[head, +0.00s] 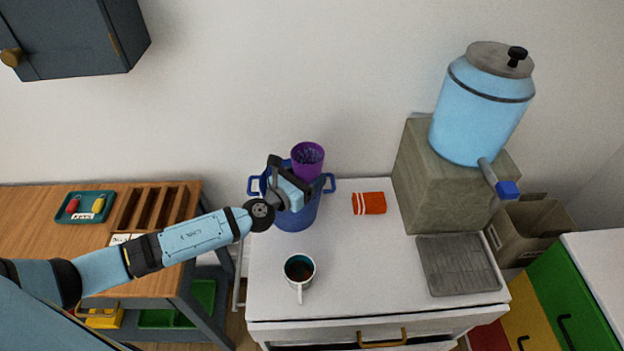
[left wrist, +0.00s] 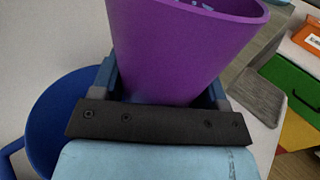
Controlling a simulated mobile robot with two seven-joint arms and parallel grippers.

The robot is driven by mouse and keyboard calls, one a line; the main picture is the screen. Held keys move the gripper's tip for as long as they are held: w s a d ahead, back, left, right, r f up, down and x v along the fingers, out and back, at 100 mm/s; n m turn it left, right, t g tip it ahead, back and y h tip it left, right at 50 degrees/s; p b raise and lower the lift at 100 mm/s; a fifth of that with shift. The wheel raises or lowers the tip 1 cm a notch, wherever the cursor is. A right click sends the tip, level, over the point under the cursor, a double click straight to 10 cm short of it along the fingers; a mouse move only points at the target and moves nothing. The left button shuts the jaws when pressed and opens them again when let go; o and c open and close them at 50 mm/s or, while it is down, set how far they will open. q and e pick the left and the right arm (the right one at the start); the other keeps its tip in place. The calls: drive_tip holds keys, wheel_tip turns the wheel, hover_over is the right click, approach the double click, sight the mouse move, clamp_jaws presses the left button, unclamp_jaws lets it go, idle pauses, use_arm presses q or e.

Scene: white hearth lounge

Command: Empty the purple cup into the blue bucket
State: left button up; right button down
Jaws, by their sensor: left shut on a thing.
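The purple cup (head: 308,158) is held by my left gripper (head: 292,180) over the blue bucket (head: 296,214). The cup looks roughly upright with a slight tilt, and small bluish bits show inside it. In the left wrist view, the cup (left wrist: 180,45) sits between the jaws (left wrist: 165,95), which are shut on it. The bucket (left wrist: 75,115) shows behind and to the left there. In the head view the arm and cup hide much of the bucket's opening, so its inside is hidden. My right gripper is not in view.
A large blue dispenser (head: 482,105) stands on a stone block (head: 450,185) at right. The counter's middle is clear.

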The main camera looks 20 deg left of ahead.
sight(316, 156)
use_arm(q)
drive_tip(key=shift+r, duration=0.1)
wheel_tip(316, 156, up, 4)
drive_tip(key=p, duration=0.4)
idle(0.4)
